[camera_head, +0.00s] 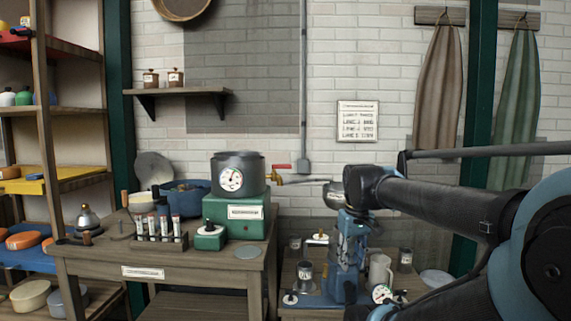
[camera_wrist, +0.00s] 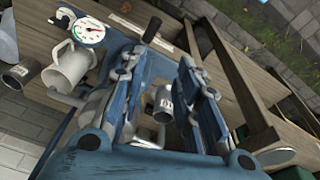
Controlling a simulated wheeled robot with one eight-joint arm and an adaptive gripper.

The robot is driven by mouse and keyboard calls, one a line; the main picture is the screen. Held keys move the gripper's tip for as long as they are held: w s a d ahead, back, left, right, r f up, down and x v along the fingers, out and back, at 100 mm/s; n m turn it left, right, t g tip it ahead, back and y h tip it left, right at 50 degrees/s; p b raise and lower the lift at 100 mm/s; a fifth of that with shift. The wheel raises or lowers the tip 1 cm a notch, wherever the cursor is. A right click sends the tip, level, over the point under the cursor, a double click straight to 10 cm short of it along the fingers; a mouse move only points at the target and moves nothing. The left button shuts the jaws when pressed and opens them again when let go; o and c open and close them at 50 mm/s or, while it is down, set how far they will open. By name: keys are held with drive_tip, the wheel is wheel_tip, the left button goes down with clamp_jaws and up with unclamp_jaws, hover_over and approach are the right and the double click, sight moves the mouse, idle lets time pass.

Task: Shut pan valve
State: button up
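The dark grey pan (camera_head: 238,172) with a round dial on its front stands on a green box on the left table. A brass valve (camera_head: 276,179) sticks out of its right side, with a red lever (camera_head: 281,166) that looks roughly level. A thin grey spout or pipe (camera_head: 307,180) runs right from it. Whether the valve is open or shut is unclear. My gripper (camera_head: 346,293) points down over the low right table, right of and below the valve. In the wrist view its two blue fingers (camera_wrist: 162,62) are apart, with a labelled grey cup (camera_wrist: 162,103) visible beyond the gap.
The low table under my gripper holds a beige mug (camera_head: 379,270), a dial gauge (camera_head: 381,293) and small cups. The left table (camera_head: 160,262) carries a vial rack (camera_head: 160,238) and a blue pot (camera_head: 186,190). A wall shelf (camera_head: 180,92) is above.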

drive_tip(key=w+a+r+n, duration=0.4)
drive_tip(key=w+r, duration=0.4)
drive_tip(key=r, duration=0.5)
drive_tip(key=w+a+r+n, duration=0.35)
drive_tip(key=w+r, duration=0.45)
drive_tip(key=r, duration=0.5)
wheel_tip(320, 180, up, 16)
drive_tip(key=n+g, duration=0.2)
drive_tip(key=n, duration=0.5)
hover_over(282, 168)
drive_tip(key=d, duration=0.1)
drive_tip(key=f, duration=1.7)
drive_tip(key=shift+w+d+f, duration=0.25)
drive_tip(key=shift+w+f, duration=0.05)
clamp_jaws()
